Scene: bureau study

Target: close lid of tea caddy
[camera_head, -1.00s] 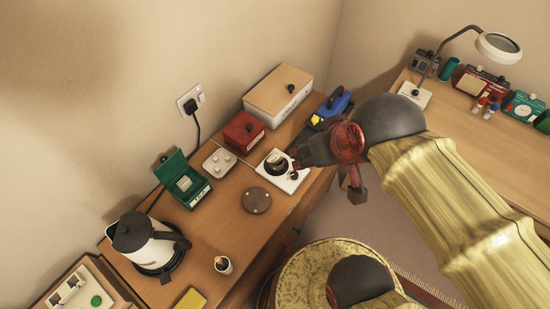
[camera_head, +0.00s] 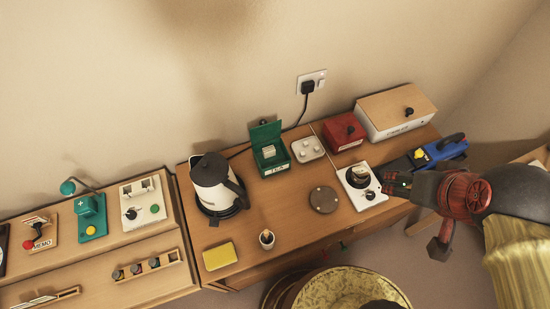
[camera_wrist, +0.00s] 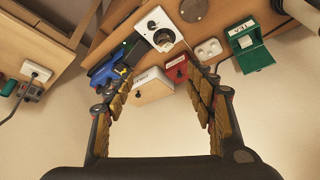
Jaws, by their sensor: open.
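The tea caddy (camera_head: 270,154) is a green box with a white "TEA" label, standing on the wooden desk near the wall. Its green lid (camera_head: 266,132) is hinged at the back and stands up open, with pale contents showing inside. The caddy also shows at the upper right of the wrist view (camera_wrist: 252,58), with its lid (camera_wrist: 240,27) beside it. My gripper (camera_head: 392,181) is at the right of the head view, by the white dial unit and well to the right of the caddy. In the wrist view (camera_wrist: 160,88) its fingers are spread apart with nothing held between them.
A white button pad (camera_head: 308,148), red box (camera_head: 344,132) and wood-topped box (camera_head: 396,110) line the wall right of the caddy. A kettle (camera_head: 214,184) stands left. A round brown disc (camera_head: 323,199) and white dial unit (camera_head: 361,184) lie in front. Bare desk shows before the caddy.

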